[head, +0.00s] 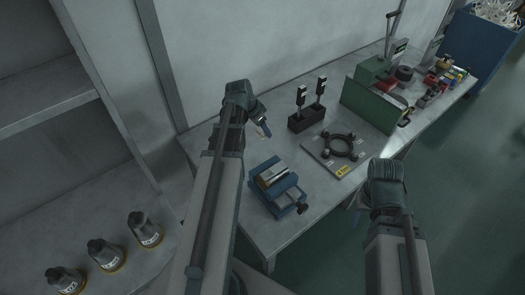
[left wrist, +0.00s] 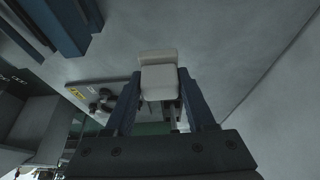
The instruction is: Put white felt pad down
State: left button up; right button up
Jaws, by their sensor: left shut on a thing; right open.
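In the left wrist view the white felt pad (left wrist: 159,80) is a small pale block held between the two blue fingers of my left gripper (left wrist: 160,95). In the head view my left gripper (head: 266,130) is over the back left part of the grey workbench (head: 235,180), behind the blue vise. Its wrist hides much of the grip there, and I cannot tell whether the pad touches the bench. My right gripper (head: 357,207) is open beside the bench's front edge, partly hidden by its own wrist.
A blue vise (head: 277,187) stands near the front left. A plate with a black ring (head: 340,146) lies right of it. A black block (head: 306,119) holds two upright tools. A green box (head: 371,104) stands farther right. Several dark-topped containers (head: 145,230) stand on the left shelf.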

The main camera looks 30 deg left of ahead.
aim_at(266, 151)
pick_arm(q)
jog(key=shift+f+b, duration=4.8)
jog(key=shift+f, duration=0.15)
jog(key=shift+f, duration=0.25)
jog(key=o, duration=1.2)
jog(key=shift+r, duration=0.1)
jog(key=shift+r, duration=0.15)
jog(key=shift+s+r+p, duration=0.2)
jog(key=shift+r+p, duration=0.4)
jog(key=p+v, duration=1)
jog(key=shift+s+a+r, duration=0.1)
jog(key=shift+s+r, duration=0.1)
jog(key=shift+r, duration=0.15)
